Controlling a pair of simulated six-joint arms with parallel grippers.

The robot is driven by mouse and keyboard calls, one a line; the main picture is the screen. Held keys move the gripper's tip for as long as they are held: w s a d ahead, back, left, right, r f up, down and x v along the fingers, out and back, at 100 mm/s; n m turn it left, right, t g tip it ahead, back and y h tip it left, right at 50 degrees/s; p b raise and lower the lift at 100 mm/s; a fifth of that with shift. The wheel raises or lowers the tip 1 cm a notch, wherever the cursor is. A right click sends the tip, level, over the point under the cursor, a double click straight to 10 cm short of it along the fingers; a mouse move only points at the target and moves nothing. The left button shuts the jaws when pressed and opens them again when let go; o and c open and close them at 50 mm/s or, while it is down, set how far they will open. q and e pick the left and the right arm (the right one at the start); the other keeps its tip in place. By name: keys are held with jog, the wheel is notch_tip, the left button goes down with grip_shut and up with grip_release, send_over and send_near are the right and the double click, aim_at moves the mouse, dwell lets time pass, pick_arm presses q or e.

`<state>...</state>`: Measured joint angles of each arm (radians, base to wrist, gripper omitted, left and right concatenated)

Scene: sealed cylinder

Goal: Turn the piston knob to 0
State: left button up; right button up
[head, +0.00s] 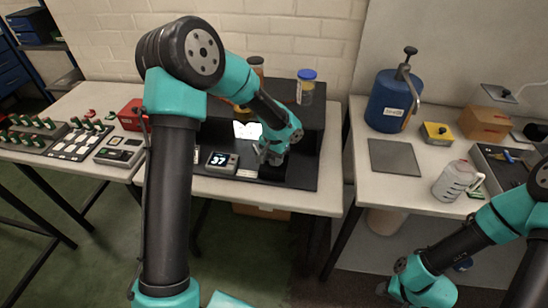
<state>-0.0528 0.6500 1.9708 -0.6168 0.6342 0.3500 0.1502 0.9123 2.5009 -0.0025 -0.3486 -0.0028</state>
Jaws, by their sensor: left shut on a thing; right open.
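A black open-fronted apparatus (307,138) stands on the middle table. A small display (222,161) on it reads what looks like 37. My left gripper (268,157) reaches down into the apparatus, to the right of the display. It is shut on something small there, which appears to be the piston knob. The knob itself and any markings on it are hidden by the fingers and too small to make out. My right gripper (388,290) is open and empty, low in front of the right table.
A blue cylinder (390,105) with a black handle, a grey plate (394,158) and a pale jug (455,180) stand on the right table. A jar with a blue lid (306,87) stands on the apparatus. Switch panels (80,142) lie on the left table.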

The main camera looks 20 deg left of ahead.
pick_arm(q)
jog(key=o, duration=0.9)
jog(key=shift+r, duration=0.1)
notch_tip(320, 180, up, 17)
jog(key=shift+r, duration=0.15)
dwell(0.5)
